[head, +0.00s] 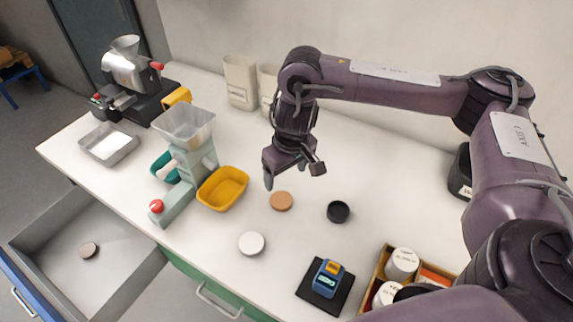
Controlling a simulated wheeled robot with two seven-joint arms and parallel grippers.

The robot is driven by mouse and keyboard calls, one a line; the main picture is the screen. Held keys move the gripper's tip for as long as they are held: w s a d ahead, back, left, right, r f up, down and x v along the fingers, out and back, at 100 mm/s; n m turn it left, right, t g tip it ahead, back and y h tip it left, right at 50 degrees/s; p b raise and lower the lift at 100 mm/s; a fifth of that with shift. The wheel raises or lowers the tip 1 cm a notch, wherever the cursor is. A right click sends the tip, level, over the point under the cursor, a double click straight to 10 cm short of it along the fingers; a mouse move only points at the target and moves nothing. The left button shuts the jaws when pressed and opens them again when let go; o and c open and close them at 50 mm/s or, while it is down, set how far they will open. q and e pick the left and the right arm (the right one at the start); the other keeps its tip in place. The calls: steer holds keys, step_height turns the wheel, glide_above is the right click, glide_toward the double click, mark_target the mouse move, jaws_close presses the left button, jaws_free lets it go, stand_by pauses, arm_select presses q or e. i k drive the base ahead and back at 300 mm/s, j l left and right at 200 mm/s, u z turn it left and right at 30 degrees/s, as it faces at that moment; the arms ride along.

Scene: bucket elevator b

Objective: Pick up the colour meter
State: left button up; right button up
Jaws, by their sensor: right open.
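The colour meter (327,280) appears to be the small blue device with a yellow-orange top and a lit greenish display. It sits on a black square mat (309,291) near the front edge of the counter. My right gripper (286,175) is open and points down over the middle of the counter, above and behind a tan disc (281,201). It is well apart from the blue device, up and to the left of it. Nothing shows between its fingers. My left gripper is not in view.
A white disc (251,243) and a black round cup (338,212) lie near the mat. A wooden box of jars (376,281) stands just right of it. A yellow tray (222,188) and a pale green machine (187,190) are left. An open drawer (87,279) juts out front left.

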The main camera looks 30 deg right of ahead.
mark_target(326, 285)
steer(key=k+j, duration=0.5)
steer(key=k, duration=0.15)
steer(key=k+j, duration=0.5)
steer(key=k, duration=0.2)
